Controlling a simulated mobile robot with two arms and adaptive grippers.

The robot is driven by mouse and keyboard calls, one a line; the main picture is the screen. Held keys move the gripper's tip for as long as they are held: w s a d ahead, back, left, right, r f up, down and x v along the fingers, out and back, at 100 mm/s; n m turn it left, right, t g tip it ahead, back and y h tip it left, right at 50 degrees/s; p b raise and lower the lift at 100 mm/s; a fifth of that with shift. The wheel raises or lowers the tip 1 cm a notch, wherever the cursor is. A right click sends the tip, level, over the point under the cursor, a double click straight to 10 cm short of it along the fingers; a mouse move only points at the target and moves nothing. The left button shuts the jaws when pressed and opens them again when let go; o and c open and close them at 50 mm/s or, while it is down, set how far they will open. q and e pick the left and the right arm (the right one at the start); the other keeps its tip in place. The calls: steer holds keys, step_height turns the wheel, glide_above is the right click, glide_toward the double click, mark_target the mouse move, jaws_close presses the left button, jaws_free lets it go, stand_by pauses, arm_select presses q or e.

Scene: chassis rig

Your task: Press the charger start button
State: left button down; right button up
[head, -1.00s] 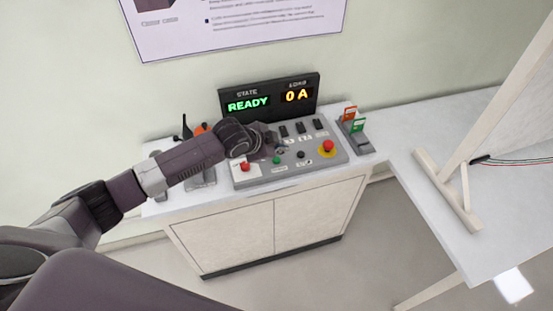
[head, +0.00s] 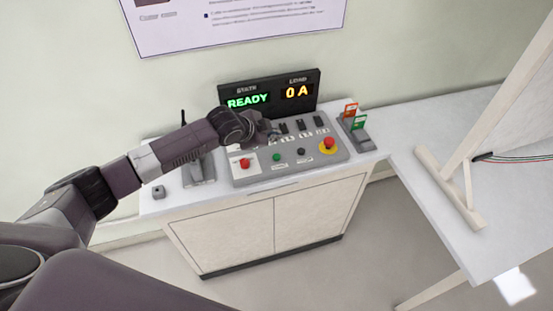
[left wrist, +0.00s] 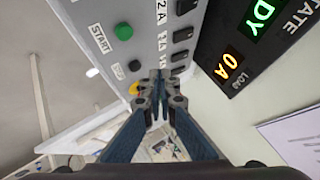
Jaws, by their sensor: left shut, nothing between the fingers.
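The green start button (head: 276,157) is on the sloped grey control panel (head: 262,177). In the left wrist view the green button (left wrist: 123,31) has a START label beside it. My left gripper (head: 273,133) is shut and empty, behind the green button in the head view, near the row of black switches. In the left wrist view its closed fingertips (left wrist: 158,78) are apart from the green button, at the lower right of it. Whether they touch the panel I cannot tell. The display (head: 268,94) reads READY and 0 A. My right gripper is not in view.
A red button (head: 244,163), a black button (head: 301,152) and a red mushroom button (head: 327,145) on yellow share the panel. A holder with red and green tags (head: 354,122) stands at the right. A white table (head: 420,195) is farther right.

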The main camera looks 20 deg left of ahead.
arm_select(q)
steer(key=b, duration=0.4)
glide_above(275, 158)
step_height(275, 158, down, 5)
steer(key=shift+f, duration=0.15)
steer(key=shift+w+f+b, duration=0.1)
steer(key=shift+f+b, duration=0.35)
steer(key=shift+f, duration=0.4)
steer(key=shift+f, duration=0.35)
steer(key=shift+f, duration=0.55)
stand_by(0.8)
stand_by(0.3)
steer(key=shift+r+p, duration=0.7)
steer(key=shift+r, duration=0.2)
steer(key=shift+r, duration=0.1)
